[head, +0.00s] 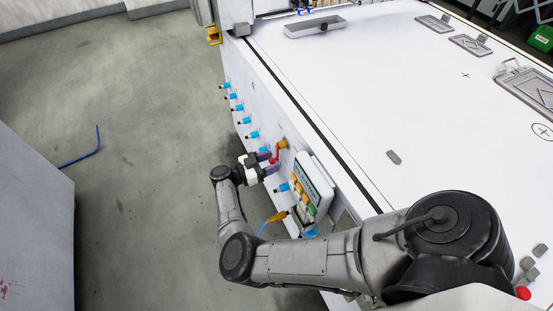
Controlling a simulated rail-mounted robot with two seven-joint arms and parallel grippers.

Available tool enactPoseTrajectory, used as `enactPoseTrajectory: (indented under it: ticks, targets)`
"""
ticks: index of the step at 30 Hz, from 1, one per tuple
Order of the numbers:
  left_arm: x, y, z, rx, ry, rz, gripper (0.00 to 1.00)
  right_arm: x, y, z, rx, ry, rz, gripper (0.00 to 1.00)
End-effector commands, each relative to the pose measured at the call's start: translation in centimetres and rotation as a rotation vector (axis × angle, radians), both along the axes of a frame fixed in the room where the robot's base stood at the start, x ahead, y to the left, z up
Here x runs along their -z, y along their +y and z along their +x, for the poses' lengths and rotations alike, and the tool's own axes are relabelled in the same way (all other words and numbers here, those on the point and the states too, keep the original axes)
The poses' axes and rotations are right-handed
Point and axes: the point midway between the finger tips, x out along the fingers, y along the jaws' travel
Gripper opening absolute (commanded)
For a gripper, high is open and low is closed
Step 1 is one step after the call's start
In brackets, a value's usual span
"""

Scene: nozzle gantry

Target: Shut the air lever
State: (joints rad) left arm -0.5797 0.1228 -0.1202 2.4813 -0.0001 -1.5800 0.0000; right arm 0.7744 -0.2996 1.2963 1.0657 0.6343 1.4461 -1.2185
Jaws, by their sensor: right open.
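The air lever (274,153) is a small red handle on a brass-coloured valve (283,144) on the front side panel of the white gantry table. My right gripper (269,162) is open, its fingers pointing at the panel right beside the red lever. The fingers partly cover the lever's lower end, and I cannot tell whether they touch it. My left gripper is out of view.
A control box (315,180) with coloured buttons sits on the panel right of the lever. Several blue fittings (252,134) line the panel to the left. A yellow connector (277,216) with a blue hose hangs below. The floor (140,130) in front is mostly clear.

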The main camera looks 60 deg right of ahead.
Motion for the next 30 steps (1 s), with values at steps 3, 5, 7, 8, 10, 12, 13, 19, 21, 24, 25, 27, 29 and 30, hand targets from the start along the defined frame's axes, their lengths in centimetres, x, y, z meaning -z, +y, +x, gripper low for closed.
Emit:
enactPoseTrajectory:
  ticks: [3,5,7,8,10,12,13,19,21,24,25,27,29,30]
  targets:
    - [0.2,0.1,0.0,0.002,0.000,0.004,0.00,0.1,-1.1,-0.8,0.002,0.000,0.000,0.50]
    - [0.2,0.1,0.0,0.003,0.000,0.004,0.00,0.1,-1.5,-1.1,0.001,-0.001,0.001,0.50]
    - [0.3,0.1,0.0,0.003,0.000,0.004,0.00,0.0,-1.8,-1.4,0.001,0.000,0.000,0.50]
    - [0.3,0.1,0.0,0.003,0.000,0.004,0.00,0.0,-1.9,-1.4,0.001,0.000,0.000,0.50]
    - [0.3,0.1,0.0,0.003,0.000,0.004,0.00,0.0,-2.1,-1.6,0.000,-0.001,0.001,0.50]
    - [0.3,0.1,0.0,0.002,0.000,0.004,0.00,0.0,-2.2,-1.6,0.000,-0.001,0.001,0.50]
    - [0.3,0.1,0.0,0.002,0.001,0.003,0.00,0.0,-2.2,-1.6,-0.001,-0.001,0.001,0.50]
    - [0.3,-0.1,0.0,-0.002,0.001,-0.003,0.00,0.0,-2.2,-1.6,-0.001,-0.001,0.001,0.50]
    - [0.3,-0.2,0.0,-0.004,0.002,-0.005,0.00,0.0,-2.2,-1.6,-0.001,-0.001,0.001,0.46]
    - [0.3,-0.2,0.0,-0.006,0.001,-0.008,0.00,0.0,-2.2,-1.6,0.000,-0.001,0.001,0.36]
    - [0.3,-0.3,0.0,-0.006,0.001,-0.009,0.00,0.0,-2.2,-1.6,0.000,-0.001,0.001,0.34]
    - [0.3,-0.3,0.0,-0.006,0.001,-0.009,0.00,0.0,-2.2,-1.6,0.000,0.000,0.000,0.27]
    - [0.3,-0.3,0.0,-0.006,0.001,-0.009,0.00,0.0,-2.2,-1.6,-0.001,0.000,0.000,0.21]
    - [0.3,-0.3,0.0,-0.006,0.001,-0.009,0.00,0.0,-2.2,-1.6,-0.001,-0.001,0.001,0.17]
